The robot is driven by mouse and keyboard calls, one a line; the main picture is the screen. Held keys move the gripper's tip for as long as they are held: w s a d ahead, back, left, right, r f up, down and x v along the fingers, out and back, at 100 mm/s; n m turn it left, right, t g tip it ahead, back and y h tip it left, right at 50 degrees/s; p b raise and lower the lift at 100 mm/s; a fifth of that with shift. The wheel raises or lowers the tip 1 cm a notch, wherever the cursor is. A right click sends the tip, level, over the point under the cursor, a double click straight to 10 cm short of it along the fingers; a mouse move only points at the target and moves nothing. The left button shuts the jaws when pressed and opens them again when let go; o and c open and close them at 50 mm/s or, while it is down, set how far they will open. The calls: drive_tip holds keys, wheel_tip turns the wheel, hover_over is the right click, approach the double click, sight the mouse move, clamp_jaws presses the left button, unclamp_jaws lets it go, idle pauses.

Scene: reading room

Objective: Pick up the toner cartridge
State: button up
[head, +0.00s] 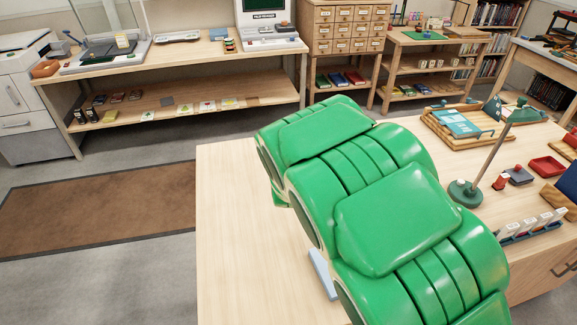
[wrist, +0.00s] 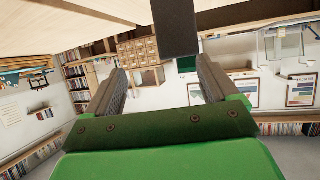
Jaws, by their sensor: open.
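In the wrist view, my gripper (wrist: 160,70) is open, with its two dark fingers spread apart and nothing held between them. The room shows upside down there. A dark block (wrist: 176,26) juts in from the top edge, beyond the fingertips and slightly right of the middle between them. It may be the toner cartridge, but no label shows and its far end is cut off. In the head view, my green arm covers the middle of the wooden table (head: 232,235). My gripper and any cartridge are hidden behind it there.
A light blue piece (head: 320,272) shows partly beside my arm. A green desk lamp (head: 463,193), red tray (head: 546,167), wooden tray (head: 440,125) and blue rack (head: 533,232) stand on the table's right. The table's left part is bare. A brown mat (head: 100,205) lies on the floor.

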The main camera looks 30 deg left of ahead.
drive_tip(key=w+a+f, duration=0.3)
drive_tip(key=w+a, duration=0.2)
drive_tip(key=a, duration=0.1)
drive_tip(key=shift+w+f+y, duration=0.15)
drive_tip(key=shift+f+y, duration=0.1)
drive_tip(key=shift+y, duration=0.15)
idle(0.5)
drive_tip(key=shift+a, duration=0.1)
drive_tip(key=c, duration=1.3)
drive_tip(key=shift+r, duration=0.15)
